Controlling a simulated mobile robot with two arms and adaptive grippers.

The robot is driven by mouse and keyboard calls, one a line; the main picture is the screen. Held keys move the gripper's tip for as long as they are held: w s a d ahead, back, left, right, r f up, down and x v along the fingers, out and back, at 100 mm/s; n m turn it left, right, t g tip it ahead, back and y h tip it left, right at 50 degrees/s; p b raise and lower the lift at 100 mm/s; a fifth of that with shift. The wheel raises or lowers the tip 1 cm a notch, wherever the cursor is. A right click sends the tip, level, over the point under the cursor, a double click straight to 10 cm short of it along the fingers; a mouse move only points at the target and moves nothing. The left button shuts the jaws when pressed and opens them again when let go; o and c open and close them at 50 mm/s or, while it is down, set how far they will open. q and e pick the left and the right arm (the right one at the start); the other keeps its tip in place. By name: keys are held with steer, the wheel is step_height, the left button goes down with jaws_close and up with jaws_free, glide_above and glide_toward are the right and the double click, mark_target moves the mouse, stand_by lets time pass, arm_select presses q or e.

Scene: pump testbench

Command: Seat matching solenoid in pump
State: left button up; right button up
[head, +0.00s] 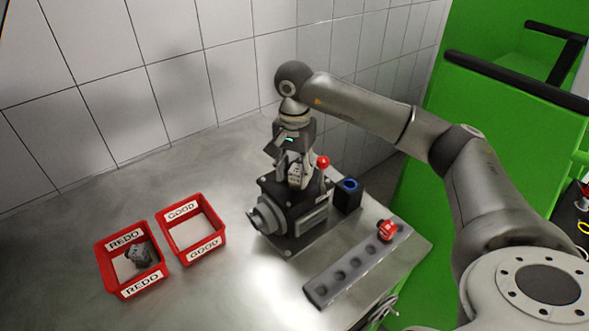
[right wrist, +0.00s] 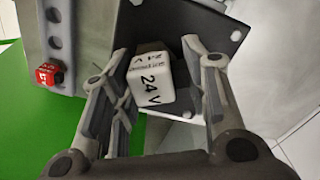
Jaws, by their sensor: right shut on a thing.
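My right gripper (head: 293,167) points down over the dark pump (head: 283,207) on the bench. It is shut on a whitish solenoid (right wrist: 151,82) marked "24 V", which sits between its fingers in the right wrist view. In the head view the solenoid is at the top of the pump, partly covered by the fingers; I cannot tell whether it is seated. A red solenoid (head: 387,230) stands at the far end of a grey rack (head: 345,270) with several empty holes; it also shows in the right wrist view (right wrist: 49,74). My left gripper is not in view.
A red REDO bin (head: 103,265) holds a grey part (head: 138,255). The red GOOD bin (head: 222,232) beside it looks empty. A red-knobbed lever (head: 323,161) and a dark block with a blue ring (head: 348,194) stand by the pump. A tiled wall is behind.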

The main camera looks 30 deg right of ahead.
steer(key=shift+f+b, duration=0.45)
steer(key=shift+f, duration=0.1)
steer(key=o, duration=0.9)
steer(key=shift+o, duration=0.2)
steer(key=shift+w+a, duration=0.1)
steer(key=shift+c, duration=0.4)
steer(key=shift+o, duration=1.2)
steer(key=shift+r, duration=0.1)
